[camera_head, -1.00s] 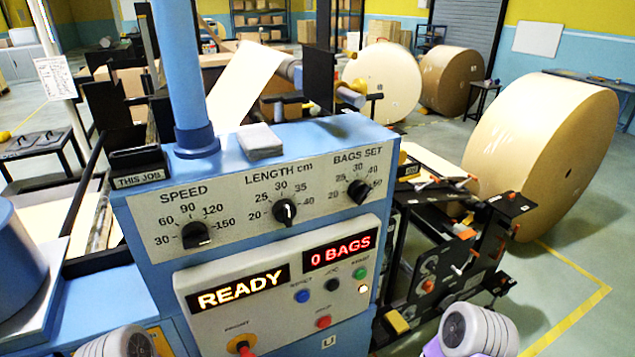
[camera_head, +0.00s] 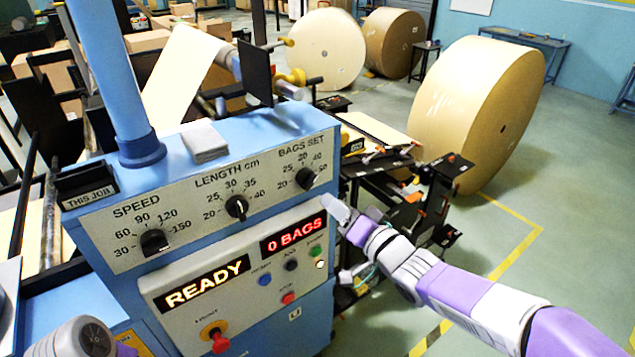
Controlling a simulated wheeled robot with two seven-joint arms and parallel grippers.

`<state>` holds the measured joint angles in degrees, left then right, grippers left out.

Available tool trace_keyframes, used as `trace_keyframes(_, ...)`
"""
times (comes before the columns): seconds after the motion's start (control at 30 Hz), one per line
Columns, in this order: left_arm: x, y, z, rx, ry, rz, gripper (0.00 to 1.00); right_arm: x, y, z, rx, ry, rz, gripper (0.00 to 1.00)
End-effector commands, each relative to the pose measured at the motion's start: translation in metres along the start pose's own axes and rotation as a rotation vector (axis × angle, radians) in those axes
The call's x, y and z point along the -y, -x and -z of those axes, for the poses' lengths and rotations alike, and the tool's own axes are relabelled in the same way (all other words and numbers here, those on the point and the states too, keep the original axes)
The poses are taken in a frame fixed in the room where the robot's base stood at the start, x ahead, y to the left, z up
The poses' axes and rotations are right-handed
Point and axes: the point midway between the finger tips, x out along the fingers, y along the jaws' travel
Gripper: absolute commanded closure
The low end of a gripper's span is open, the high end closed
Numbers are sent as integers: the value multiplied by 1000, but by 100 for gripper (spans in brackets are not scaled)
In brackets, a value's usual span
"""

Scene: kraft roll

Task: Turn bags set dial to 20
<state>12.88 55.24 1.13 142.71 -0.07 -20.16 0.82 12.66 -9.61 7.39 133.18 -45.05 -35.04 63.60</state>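The BAGS SET dial (camera_head: 305,178) is a black round knob at the right end of the white panel strip (camera_head: 190,240) on the blue console. Its pale mark appears to point up and right, toward the 50 end of its scale; the small numbers are hard to read. My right gripper (camera_head: 340,211) is just below and right of this dial, apart from it, in front of the console's right edge. Its pale fingertip shows, but the finger gap is unclear. My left gripper is out of view; only part of my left arm shows at the bottom left.
The SPEED dial (camera_head: 154,242) and LENGTH dial (camera_head: 236,207) share the strip. Below are a READY display (camera_head: 205,282), a 0 BAGS display (camera_head: 293,234), several buttons and a red-knobbed switch (camera_head: 217,340). Machine frames and a large paper roll (camera_head: 470,110) stand to the right.

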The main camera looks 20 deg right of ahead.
Motion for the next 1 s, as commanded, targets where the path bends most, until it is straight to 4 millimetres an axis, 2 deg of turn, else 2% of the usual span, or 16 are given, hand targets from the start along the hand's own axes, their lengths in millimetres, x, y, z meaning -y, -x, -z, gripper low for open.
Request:
trace_keyframes(0.13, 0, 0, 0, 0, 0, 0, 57, 4, -10, 3, -5, 0, 9, 61)
trace_keyframes(0.4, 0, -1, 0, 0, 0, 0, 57, 4, -50, 2, -3, -1, 8, 61)
trace_keyframes(0.6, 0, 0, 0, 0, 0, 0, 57, 4, -70, 3, -5, -1, 7, 61)
trace_keyframes(0.93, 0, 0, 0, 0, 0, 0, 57, 4, -74, 3, -5, 1, 7, 61)
trace_keyframes(0.97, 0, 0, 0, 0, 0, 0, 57, 4, -74, 3, -5, 1, 7, 62)
trace_keyframes(1.0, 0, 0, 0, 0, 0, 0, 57, 4, -74, 3, -5, 1, 7, 68)
